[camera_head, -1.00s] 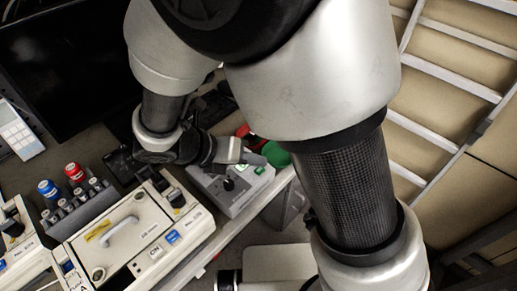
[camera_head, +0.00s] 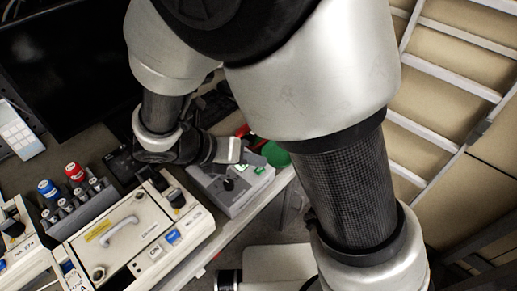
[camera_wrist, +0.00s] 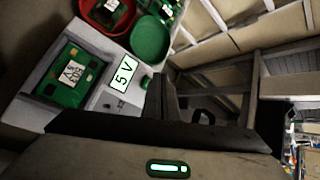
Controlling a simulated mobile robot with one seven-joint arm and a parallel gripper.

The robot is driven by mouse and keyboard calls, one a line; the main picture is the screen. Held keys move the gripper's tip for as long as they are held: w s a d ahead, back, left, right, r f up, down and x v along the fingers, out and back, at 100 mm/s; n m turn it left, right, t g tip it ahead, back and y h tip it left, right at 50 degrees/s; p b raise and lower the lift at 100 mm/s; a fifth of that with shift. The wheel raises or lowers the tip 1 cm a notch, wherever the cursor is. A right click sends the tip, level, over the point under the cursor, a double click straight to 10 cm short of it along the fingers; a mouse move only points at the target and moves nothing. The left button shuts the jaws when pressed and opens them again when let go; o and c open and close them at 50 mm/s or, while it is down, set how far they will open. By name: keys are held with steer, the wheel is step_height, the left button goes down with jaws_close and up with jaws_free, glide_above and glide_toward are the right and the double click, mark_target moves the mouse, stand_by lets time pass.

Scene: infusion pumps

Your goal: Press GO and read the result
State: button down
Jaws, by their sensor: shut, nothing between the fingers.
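A grey tester box (camera_head: 236,205) stands at the bench edge below my gripper (camera_head: 246,157), with a black knob on its top in the head view. In the wrist view, the box's pale top (camera_wrist: 112,104) carries a small display (camera_wrist: 124,75) reading "5 V". A green circuit board (camera_wrist: 72,78) with a white label sits in its recess; the label is hard to read. A small green button (camera_wrist: 146,82) shows at the box's edge, close beside my dark fingers. My gripper is shut and empty. I cannot tell whether the fingertips touch the button.
A red dish (camera_wrist: 104,14) holding a board and a green dish (camera_wrist: 151,38) lie beyond the box. Cream pump units (camera_head: 125,232) and a rack with red and blue caps (camera_head: 80,204) stand left. A dark monitor (camera_head: 60,70) is behind.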

mark_target(255, 171)
steer(key=shift+f, duration=0.1)
steer(key=shift+f, duration=0.35)
steer(key=shift+f, duration=0.4)
stand_by(0.7)
steer(key=shift+r, duration=0.1)
steer(key=shift+r+p, duration=0.75)
steer(key=shift+p, duration=0.05)
steer(key=shift+r, duration=0.1)
step_height(255, 171, up, 5)
steer(key=p, duration=0.5)
stand_by(0.7)
